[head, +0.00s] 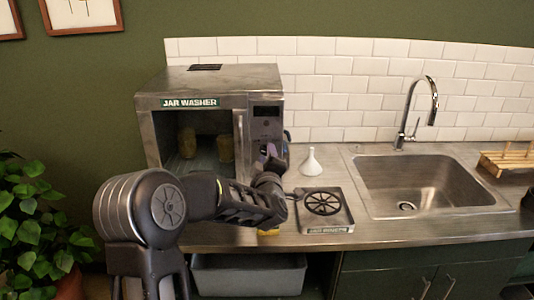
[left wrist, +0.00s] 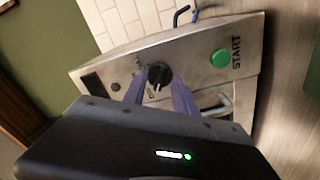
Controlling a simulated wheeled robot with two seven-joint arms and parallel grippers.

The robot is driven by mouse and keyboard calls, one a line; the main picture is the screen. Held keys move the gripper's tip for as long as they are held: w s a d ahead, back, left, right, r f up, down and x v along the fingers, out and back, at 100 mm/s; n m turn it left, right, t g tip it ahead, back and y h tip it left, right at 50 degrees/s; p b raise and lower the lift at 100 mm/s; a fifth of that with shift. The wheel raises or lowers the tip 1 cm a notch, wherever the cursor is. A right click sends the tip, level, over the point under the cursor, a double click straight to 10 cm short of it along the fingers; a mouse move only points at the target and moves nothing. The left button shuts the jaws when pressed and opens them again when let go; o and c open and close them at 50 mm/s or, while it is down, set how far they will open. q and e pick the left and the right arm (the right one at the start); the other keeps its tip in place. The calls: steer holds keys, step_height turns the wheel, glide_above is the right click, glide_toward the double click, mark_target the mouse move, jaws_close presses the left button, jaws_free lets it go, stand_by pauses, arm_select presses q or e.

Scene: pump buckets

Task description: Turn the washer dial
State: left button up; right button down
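The jar washer (head: 208,103) is a steel box on the counter, with a control panel (head: 267,125) at the right of its front. In the left wrist view the washer dial (left wrist: 158,73) is a black knob on the steel panel, near a green START button (left wrist: 220,58). My left gripper (left wrist: 159,82) points at the panel with its two purple fingers apart, one on each side of the dial. Whether they touch it is not clear. In the head view my left gripper (head: 272,158) is at the panel's lower part, and it and my arm hide the dial. My right gripper is not in view.
Yellowish jars (head: 187,142) show inside the washer. Right of my left arm are a white funnel (head: 311,163), a black round grate in a tray (head: 323,204) and the sink (head: 430,183). A grey bin (head: 248,275) is below the counter. A plant (head: 35,215) stands left.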

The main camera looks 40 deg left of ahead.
arm_select(q)
steer(key=shift+w+a, duration=0.15)
steer(key=shift+c, duration=0.3)
jaws_close()
